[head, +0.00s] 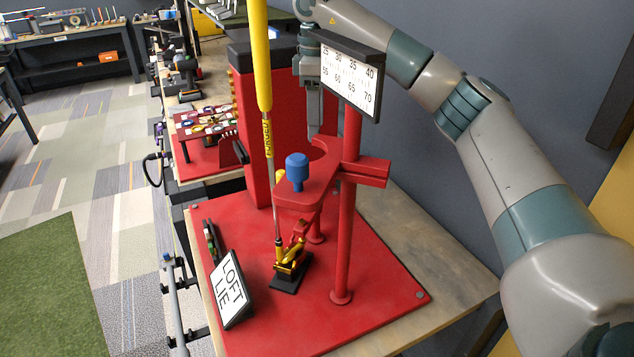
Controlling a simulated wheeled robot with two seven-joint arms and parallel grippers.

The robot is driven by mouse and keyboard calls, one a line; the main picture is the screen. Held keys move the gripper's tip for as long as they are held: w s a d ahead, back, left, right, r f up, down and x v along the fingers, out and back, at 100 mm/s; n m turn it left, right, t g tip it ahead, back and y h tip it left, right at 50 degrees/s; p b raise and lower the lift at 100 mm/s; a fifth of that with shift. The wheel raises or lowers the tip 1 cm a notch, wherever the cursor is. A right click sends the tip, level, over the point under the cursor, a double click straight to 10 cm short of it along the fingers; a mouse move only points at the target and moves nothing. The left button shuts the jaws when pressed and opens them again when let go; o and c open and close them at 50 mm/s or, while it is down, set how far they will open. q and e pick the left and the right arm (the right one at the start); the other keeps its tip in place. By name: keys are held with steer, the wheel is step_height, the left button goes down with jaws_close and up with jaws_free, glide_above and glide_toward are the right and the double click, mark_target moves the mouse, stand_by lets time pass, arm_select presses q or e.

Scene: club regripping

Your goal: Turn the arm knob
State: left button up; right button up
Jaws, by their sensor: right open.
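A blue knob (297,168) stands upright on the end of the red curved arm (318,181) of the loft-and-lie machine. My right gripper (318,128) hangs down behind the scale board, above and beyond the blue knob in the picture. It is open and apart from the knob. The board and post hide part of its fingers. A golf club with a yellow grip (262,60) stands nearly upright just left of the knob, its lower end at a yellow clamp (291,262). My left gripper is out of view.
A white scale board (350,82) on a red post (345,240) stands right of the knob. A LOFT LIE sign (229,290) leans on the red base plate (375,300). A red-and-black column (258,150) stands behind the club. Workbenches line the back.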

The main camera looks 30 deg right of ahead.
step_height(320, 180, down, 16)
steer(key=p, duration=0.6)
steer(key=shift+r+p, duration=0.2)
steer(key=shift+p, duration=0.15)
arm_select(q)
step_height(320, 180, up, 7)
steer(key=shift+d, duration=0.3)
arm_select(e)
steer(key=shift+f, duration=0.75)
steer(key=c, duration=1.1)
steer(key=shift+o, duration=0.2)
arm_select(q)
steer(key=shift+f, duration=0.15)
